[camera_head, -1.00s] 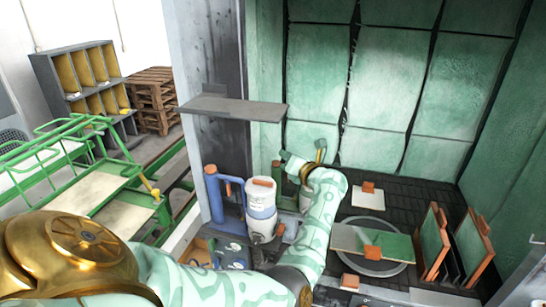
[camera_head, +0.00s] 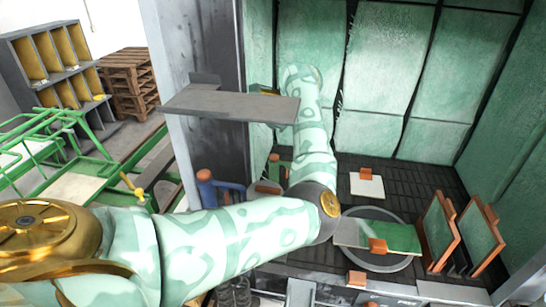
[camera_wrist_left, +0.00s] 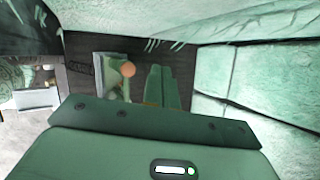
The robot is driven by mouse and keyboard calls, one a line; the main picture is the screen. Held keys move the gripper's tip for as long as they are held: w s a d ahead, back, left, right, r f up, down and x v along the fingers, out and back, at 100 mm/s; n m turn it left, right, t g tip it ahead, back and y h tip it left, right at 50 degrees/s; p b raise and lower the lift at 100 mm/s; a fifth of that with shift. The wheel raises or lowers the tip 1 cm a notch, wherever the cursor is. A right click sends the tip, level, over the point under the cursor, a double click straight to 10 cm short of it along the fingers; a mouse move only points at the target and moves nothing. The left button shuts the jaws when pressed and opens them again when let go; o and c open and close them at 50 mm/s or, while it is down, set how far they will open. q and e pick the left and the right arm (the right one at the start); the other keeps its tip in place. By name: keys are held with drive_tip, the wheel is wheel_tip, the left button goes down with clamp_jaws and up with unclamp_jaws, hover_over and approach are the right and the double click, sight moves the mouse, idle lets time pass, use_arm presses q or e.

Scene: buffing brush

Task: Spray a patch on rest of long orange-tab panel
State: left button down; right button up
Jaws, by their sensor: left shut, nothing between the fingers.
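The long panel (camera_head: 401,238) with an orange tab (camera_head: 377,246) lies on a round turntable (camera_head: 404,264) in the booth. Its right part is green and its left part is pale grey. My left arm crosses the picture beside its left end and rises towards the back wall. My left gripper (camera_head: 264,91) is at the arm's far end, partly hidden by the grey shelf, shut and empty, well away from the panel. A blue handle with an orange top (camera_head: 205,188) stands behind my arm at the left. My right gripper is not in view.
A small white panel (camera_head: 366,188) with an orange tab lies behind the turntable. Two orange-edged panels (camera_head: 440,230) stand upright at the right. A grey shelf (camera_head: 232,104) juts from the post near my forearm. Padded walls (camera_head: 390,70) close the back.

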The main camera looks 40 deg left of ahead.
sight(276, 157)
use_arm(q)
wheel_tip(276, 157, down, 7)
drive_tip(key=b, duration=0.4)
drive_tip(key=shift+d, duration=0.15)
drive_tip(key=shift+f+b, duration=0.35)
drive_tip(key=shift+d, duration=0.1)
drive_tip(key=shift+r, duration=0.1)
idle(0.7)
idle(0.5)
drive_tip(key=shift+f+b, duration=0.45)
drive_tip(key=shift+b, duration=0.15)
drive_tip(key=shift+f+b, duration=0.5)
drive_tip(key=shift+b, duration=0.1)
idle(1.8)
